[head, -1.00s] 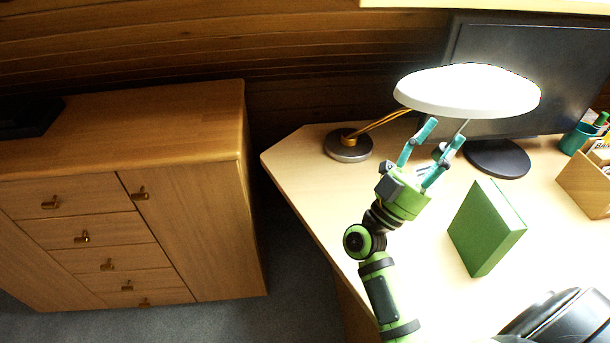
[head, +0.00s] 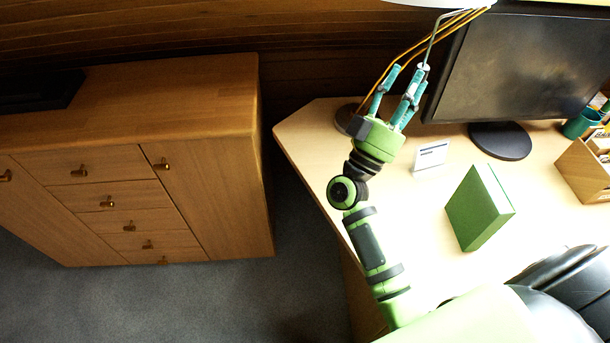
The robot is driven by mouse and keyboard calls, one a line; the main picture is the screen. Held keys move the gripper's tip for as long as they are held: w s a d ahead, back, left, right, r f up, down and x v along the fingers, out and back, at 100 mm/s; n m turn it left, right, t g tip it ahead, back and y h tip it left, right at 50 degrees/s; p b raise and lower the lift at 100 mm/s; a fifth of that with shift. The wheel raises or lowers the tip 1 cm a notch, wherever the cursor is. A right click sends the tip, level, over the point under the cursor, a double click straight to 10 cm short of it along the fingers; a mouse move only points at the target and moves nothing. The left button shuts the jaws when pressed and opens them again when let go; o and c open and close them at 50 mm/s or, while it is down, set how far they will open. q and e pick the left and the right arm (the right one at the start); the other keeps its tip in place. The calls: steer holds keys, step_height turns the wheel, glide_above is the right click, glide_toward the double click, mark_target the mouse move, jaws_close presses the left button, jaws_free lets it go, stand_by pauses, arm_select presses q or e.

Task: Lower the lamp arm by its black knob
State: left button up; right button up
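The desk lamp's white head (head: 440,2) is cut off by the top edge of the head view. Its orange arm (head: 400,63) slants up to the right from the round dark base (head: 347,115), which is partly hidden behind my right gripper. A thin grey rod (head: 433,40) hangs from the head and ends in a pale tip. No black knob can be made out. My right gripper (head: 407,70) points up below the lamp head, its teal fingers apart. One fingertip overlaps the rod's lower end; I cannot tell whether they touch. My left gripper is not in view.
A small white card (head: 431,156) and a green book (head: 480,207) stand on the desk. A wooden organiser (head: 585,168) is at the right. A wooden cabinet (head: 215,190) stands at the left.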

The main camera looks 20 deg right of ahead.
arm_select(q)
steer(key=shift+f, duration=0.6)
arm_select(e)
steer(key=w+a+f+n+t+y, duration=0.3)
steer(key=a+f+n+y, duration=0.5)
steer(key=f+y, duration=0.4)
steer(key=w+a+f+n+t+y, duration=0.3)
steer(key=a+f+n+y, duration=0.4)
steer(key=f+y, duration=0.5)
steer(key=shift+w+a+f+n+y, duration=0.3)
steer(key=shift+w+a+f+n, duration=0.1)
steer(key=shift+w+f+n, duration=0.6)
steer(key=shift+s+r, duration=0.1)
steer(key=shift+s, duration=0.05)
